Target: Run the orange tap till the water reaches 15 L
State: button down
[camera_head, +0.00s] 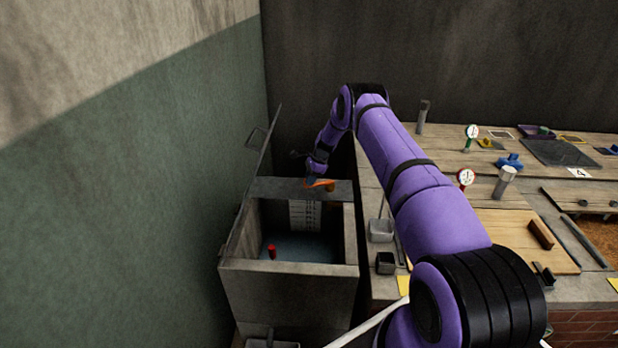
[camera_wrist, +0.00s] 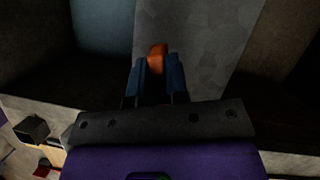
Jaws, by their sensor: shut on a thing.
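The orange tap (camera_head: 322,185) sits on the back rim of a grey tank (camera_head: 290,283) at the left of the bench. My gripper (camera_head: 314,181) is at the tap, and in the wrist view its two blue fingers (camera_wrist: 161,72) are shut on the orange tap handle (camera_wrist: 158,55). Inside the tank is bluish water (camera_head: 305,247) with a red float (camera_head: 272,251) near the left wall. A pale scale (camera_head: 305,214) with dark marks stands on the inner back wall. Its numbers are too small to read.
An upright lid (camera_head: 262,170) with a handle stands along the tank's left side, near the green wall. The wooden bench (camera_head: 450,155) to the right holds two gauges, grey cylinders (camera_head: 505,181), small metal boxes (camera_head: 381,230) and a wooden board.

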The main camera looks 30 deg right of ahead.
jog(key=shift+s+a+n+g, duration=0.15)
jog(key=shift+s+n+g, duration=0.45)
jog(key=shift+s+n, duration=0.75)
jog(key=shift+w, duration=0.2)
jog(key=c, duration=1.1)
grip_release()
jog(key=v, duration=1)
jog(key=shift+d+r, duration=0.25)
jog(key=shift+r, duration=0.1)
